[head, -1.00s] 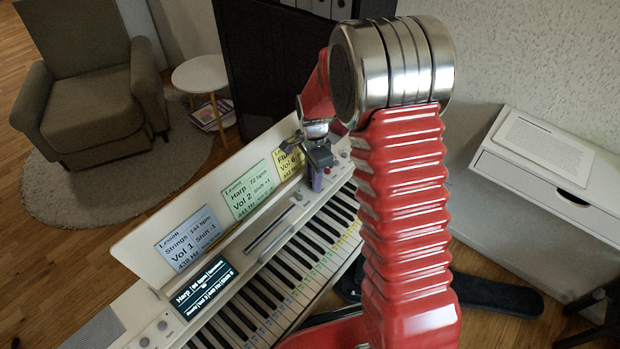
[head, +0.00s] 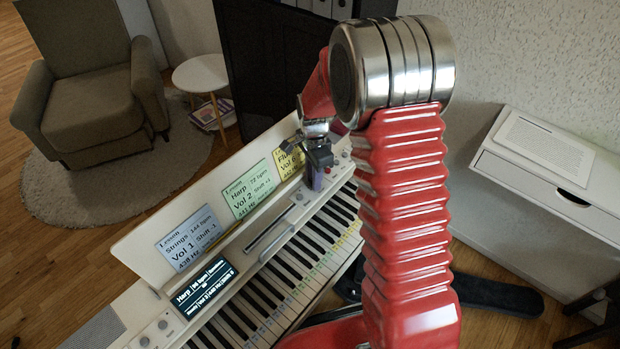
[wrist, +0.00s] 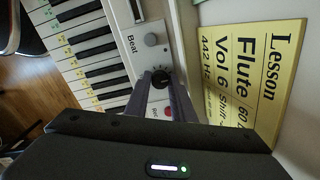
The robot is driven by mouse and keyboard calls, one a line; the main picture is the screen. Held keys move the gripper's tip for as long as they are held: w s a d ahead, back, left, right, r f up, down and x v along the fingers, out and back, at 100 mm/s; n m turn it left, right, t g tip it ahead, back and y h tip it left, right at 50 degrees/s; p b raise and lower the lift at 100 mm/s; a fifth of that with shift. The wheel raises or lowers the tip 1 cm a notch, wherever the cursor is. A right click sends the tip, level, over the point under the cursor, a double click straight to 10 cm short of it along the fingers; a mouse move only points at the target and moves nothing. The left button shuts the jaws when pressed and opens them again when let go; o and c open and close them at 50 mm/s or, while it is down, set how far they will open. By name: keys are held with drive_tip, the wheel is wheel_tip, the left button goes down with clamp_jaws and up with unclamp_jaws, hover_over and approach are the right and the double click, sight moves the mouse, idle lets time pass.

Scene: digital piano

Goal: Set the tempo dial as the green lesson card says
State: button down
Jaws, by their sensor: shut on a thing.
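The green lesson card (head: 250,189) stands on the music rest in the head view, reading Harp, 72 bpm, Vol 2, Shift +1, 441 Hz. My gripper (wrist: 161,82) points down at the piano panel, its fingers on either side of a black round dial (wrist: 160,77) in the wrist view and shut on it. The dial's own label is hidden, so I cannot read its name. In the head view my gripper (head: 318,165) covers the dial at the panel's right part. The piano's screen (head: 205,287) shows Harp and a bpm figure that looks like 96.
A blue card (head: 190,237) and a yellow card (head: 288,160) flank the green one; the yellow card (wrist: 250,75) lies close beside my gripper. Piano keys (wrist: 85,45) run alongside.

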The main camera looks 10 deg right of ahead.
drive_tip(key=shift+s+d+f, duration=0.1)
drive_tip(key=shift+d, duration=0.1)
idle(0.4)
drive_tip(key=c, duration=1.9)
unclamp_jaws()
drive_tip(key=shift+o, duration=0.5)
drive_tip(key=shift+a, duration=0.1)
wheel_tip(320, 180, up, 14)
drive_tip(key=shift+o, duration=0.2)
drive_tip(key=shift+f, duration=0.1)
